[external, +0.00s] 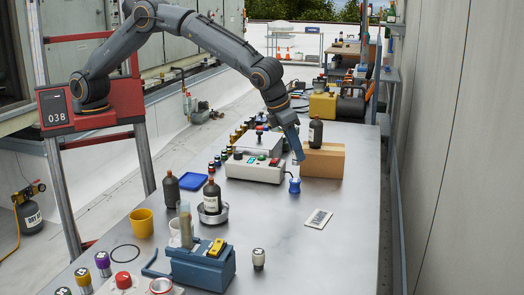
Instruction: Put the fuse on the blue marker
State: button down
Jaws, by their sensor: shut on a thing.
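My gripper (298,157) points down over the middle of the table, beside the grey control box and in front of the cardboard box. It is shut. A small blue piece with a paler top (294,186) is directly below the fingertips; it looks like the thing held, and may be the fuse, but it is too small to be sure. A flat blue square (193,181) lies on the table to the left, beside a dark bottle; it may be the blue marker. Finger contact is not clear in this view.
The grey control box (254,168) and cardboard box (323,161) with a dark bottle on top stand close to my gripper. A white label card (319,218) lies in front. A blue device (200,263) and yellow cup (142,222) stand nearer. The table's right front is clear.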

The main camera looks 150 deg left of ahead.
aim_at(296, 164)
jog(key=shift+f+p, duration=0.7)
jog(key=shift+f, duration=1.85)
jog(key=shift+f, duration=0.15)
jog(key=c, duration=1.6)
grip_release()
jog(key=b+v, duration=0.3)
jog(key=v, duration=0.9)
jog(key=shift+b, duration=0.3)
